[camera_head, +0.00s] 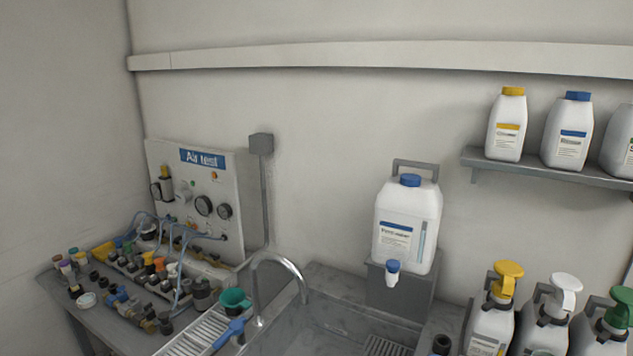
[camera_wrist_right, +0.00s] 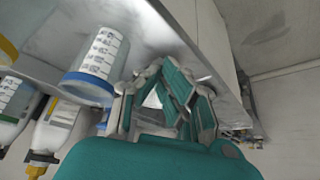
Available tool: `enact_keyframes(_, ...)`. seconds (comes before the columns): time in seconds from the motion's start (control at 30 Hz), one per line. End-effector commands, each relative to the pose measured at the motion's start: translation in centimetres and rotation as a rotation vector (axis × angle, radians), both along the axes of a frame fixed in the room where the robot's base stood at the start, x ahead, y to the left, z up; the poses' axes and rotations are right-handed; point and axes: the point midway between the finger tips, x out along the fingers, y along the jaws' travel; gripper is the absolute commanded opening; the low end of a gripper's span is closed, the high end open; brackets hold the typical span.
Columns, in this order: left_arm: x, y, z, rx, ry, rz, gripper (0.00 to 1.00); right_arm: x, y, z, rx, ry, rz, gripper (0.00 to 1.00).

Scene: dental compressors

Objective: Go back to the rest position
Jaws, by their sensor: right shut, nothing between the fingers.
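My right gripper (camera_wrist_right: 168,88) shows in the right wrist view, with teal and grey fingers. Its fingers are shut with nothing between them. The picture there is steeply tilted. A clear container with a blue rim and a printed label (camera_wrist_right: 95,65) is left of the fingers; I cannot tell how far apart they are. Neither of my grippers shows in the head view, and my left gripper is in no view.
The head view shows a sink (camera_head: 335,325) with a curved tap (camera_head: 277,257). A white canister (camera_head: 407,222) stands behind it. Pump bottles (camera_head: 491,325) are at lower right, under a bottle shelf (camera_head: 555,169). A cluttered bench (camera_head: 110,325) with an air test panel (camera_head: 185,215) is at left.

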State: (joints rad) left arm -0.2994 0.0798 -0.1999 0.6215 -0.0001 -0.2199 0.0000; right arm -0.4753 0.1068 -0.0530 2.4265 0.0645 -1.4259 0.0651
Motion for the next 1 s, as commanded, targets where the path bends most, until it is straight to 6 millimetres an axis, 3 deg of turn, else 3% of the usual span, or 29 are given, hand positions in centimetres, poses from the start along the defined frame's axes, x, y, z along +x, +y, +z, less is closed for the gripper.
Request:
enact_keyframes(0.2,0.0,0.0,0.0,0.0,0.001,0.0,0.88,-7.0,0.8,-1.8,-0.079,0.202,0.103,0.0)
enact_keyframes(0.57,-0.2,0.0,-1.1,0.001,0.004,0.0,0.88,-5.3,1.1,-12.7,-0.081,0.248,0.109,0.0)
enact_keyframes(0.77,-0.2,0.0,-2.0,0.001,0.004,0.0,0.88,-5.9,1.2,-22.0,-0.08,0.282,0.116,0.0)
enact_keyframes(0.87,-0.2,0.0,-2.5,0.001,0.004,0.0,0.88,-7.3,1.0,-28.0,-0.082,0.307,0.121,0.0)
enact_keyframes(1.0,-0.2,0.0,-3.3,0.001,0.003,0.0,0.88,-10.7,0.5,-35.7,-0.085,0.34,0.128,0.0)
